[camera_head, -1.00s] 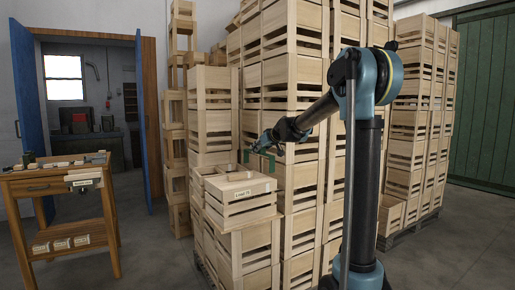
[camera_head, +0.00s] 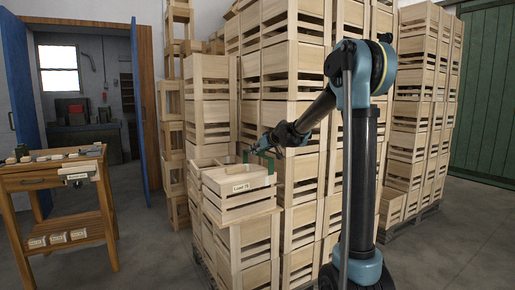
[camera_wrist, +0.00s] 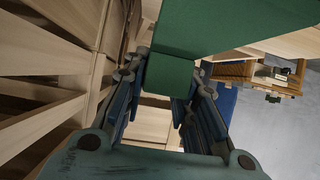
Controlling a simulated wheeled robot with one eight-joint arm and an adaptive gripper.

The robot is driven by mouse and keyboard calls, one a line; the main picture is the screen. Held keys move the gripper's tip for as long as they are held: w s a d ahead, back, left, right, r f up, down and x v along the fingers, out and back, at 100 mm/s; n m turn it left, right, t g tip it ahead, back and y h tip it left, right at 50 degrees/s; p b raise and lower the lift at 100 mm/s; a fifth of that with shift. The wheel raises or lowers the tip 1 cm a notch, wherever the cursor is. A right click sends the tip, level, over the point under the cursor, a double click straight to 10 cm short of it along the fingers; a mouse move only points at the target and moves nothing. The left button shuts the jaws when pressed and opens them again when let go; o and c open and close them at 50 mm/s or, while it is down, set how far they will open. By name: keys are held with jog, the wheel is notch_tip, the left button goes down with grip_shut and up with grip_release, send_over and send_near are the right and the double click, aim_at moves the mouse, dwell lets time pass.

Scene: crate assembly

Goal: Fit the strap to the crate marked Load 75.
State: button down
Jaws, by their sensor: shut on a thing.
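The crate marked Load 75 (camera_head: 236,207) is a pale slatted wooden crate on the front of a stack, its label on the upper front slat. The green strap (camera_head: 270,163) is a bent band with legs hanging down, at the back right of this crate's top. My gripper (camera_head: 268,143) is above it and shut on the strap. In the wrist view the strap (camera_wrist: 168,80) shows between the fingers of my gripper (camera_wrist: 165,95), and a wide green face fills the top. I cannot tell whether the strap touches the crate.
Tall stacks of wooden crates (camera_head: 292,70) stand close behind and right of the gripper. A wooden worktable (camera_head: 50,183) with small blocks and labelled parts stands at left, before an open blue door (camera_head: 140,110). Grey floor (camera_head: 150,250) is clear between the table and stack.

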send_over(257, 168)
jog(key=shift+w+f, duration=0.1)
jog(key=shift+f, duration=2.9)
jog(key=shift+d+f, duration=0.15)
jog(key=c, duration=1.2)
grip_release()
jog(key=shift+r, duration=4)
